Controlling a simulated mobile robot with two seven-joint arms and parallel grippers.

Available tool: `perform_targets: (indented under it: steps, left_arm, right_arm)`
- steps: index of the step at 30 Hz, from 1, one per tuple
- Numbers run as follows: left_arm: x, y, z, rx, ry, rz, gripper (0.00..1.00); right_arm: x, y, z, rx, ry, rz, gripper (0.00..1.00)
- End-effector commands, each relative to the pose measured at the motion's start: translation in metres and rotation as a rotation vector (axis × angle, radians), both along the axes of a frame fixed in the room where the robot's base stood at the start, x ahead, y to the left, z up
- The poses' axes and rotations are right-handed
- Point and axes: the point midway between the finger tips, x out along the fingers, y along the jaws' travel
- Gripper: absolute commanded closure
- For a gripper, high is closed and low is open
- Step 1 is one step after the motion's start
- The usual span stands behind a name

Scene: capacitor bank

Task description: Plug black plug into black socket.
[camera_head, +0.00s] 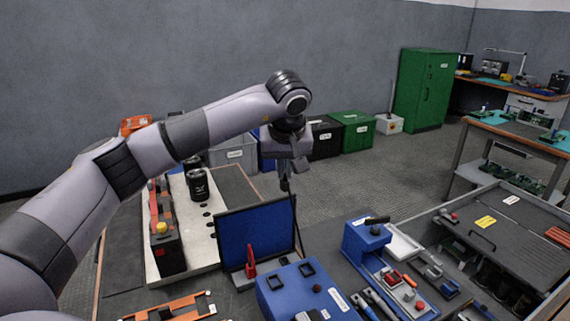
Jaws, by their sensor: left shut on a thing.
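My left gripper (285,180) hangs downward from the wrist near the middle of the head view. It is shut on a small dark thing, apparently the black plug (284,187), which the fingers mostly hide. A thin dark cable (297,225) runs down from there, past the right edge of a blue panel. A blue box (338,304) below has two dark square frames (307,269) on top. I cannot tell whether one of these is the black socket. The gripper is well above the box and apart from it. My right gripper is not in view.
The upright blue panel (255,236) stands just below the gripper. A black cylinder (197,185) stands on a white holed board at left, beside a red-and-black unit (166,240). A blue tool station (366,240) and a grey drawer bench (510,225) are at right. Open floor lies behind.

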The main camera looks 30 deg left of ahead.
Motion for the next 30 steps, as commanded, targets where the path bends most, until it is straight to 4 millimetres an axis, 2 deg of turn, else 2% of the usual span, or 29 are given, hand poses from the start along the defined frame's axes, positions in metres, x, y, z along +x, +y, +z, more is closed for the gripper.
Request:
perform_targets:
  steps: [30]
  left_arm:
    - [0.0, 0.0, -0.065, 0.0, 0.004, -0.001, 1.0]
  right_arm:
    - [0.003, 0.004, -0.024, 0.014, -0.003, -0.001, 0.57]
